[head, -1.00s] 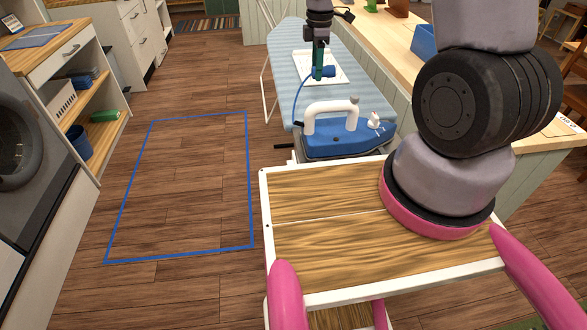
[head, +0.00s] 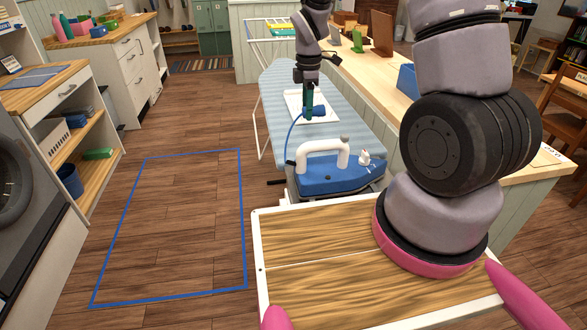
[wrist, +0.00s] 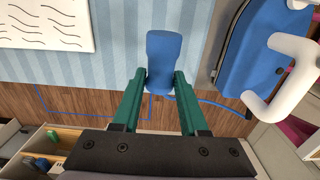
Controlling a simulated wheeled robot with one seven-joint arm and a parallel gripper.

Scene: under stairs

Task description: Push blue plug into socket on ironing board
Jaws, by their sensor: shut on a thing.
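The blue plug (head: 319,111) is held by my gripper (head: 309,112) over the pale blue striped ironing board (head: 350,126). In the wrist view the plug (wrist: 163,52) sits between the green fingertips of my gripper (wrist: 161,82), which are shut on its near end. The plug's far end sticks out past the fingertips. A blue cord (head: 292,140) runs from the plug down toward the blue iron unit (head: 342,181) with a thick white handle (head: 318,147). I cannot make out a socket for certain in either view.
A white sheet with wavy lines (wrist: 45,22) lies on the board, left of the plug in the wrist view. A wooden counter (head: 375,75) with a blue bin (head: 407,80) runs along the right. A blue outline (head: 243,215) marks open floor at left.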

